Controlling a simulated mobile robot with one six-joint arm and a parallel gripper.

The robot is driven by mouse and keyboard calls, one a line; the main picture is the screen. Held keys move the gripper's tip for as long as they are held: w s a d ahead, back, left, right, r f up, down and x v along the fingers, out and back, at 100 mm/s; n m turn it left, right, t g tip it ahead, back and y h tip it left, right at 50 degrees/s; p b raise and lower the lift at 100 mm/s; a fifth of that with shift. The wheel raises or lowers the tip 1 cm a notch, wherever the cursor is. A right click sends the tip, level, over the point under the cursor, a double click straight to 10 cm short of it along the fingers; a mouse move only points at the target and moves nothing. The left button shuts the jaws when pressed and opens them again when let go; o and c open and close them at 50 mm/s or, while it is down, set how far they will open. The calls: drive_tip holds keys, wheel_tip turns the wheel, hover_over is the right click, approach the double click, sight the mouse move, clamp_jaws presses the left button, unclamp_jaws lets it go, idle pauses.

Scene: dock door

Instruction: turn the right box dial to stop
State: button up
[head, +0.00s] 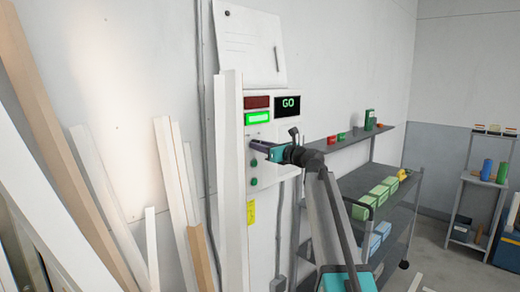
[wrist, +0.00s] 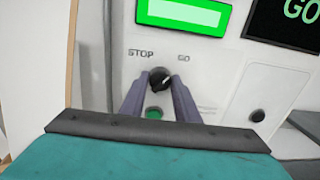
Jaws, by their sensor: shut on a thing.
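The control box (head: 287,128) hangs on the wall, with a lit green lamp (head: 258,118), a dark red lamp (head: 257,102) and a black display (head: 287,105) reading GO. In the wrist view, a black dial (wrist: 160,77) sits below the printed words STOP, on the left, and GO, on the right. Its pale mark seems to lean up and right, toward GO. My gripper (wrist: 160,86) is shut on this dial, one finger on each side. In the head view, my gripper (head: 262,147) reaches the box face and hides the dial.
A second black knob (wrist: 257,115) is on the box to the right. A green button (wrist: 154,113) lies just below the held dial. Pale boards (head: 230,180) stand close left of the box. A shelf cart (head: 385,225) with green boxes stands to the right.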

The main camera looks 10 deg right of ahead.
drive_tip(key=shift+f+n+y+b, duration=0.1)
drive_tip(key=shift+n+y+b, duration=0.2)
drive_tip(key=shift+n+b, duration=3.5)
drive_tip(key=shift+f+n+y+b, duration=0.1)
drive_tip(key=shift+n+y+b, duration=0.2)
drive_tip(key=shift+n+b, duration=3.5)
drive_tip(key=o, duration=1)
drive_tip(key=shift+o, duration=0.2)
drive_tip(key=shift+s, duration=0.1)
drive_tip(key=b+v, duration=0.1)
drive_tip(key=v, duration=1.2)
drive_tip(key=shift+s+d+b, duration=0.25)
drive_tip(key=shift+s+b, duration=0.05)
drive_tip(key=shift+f, duration=0.1)
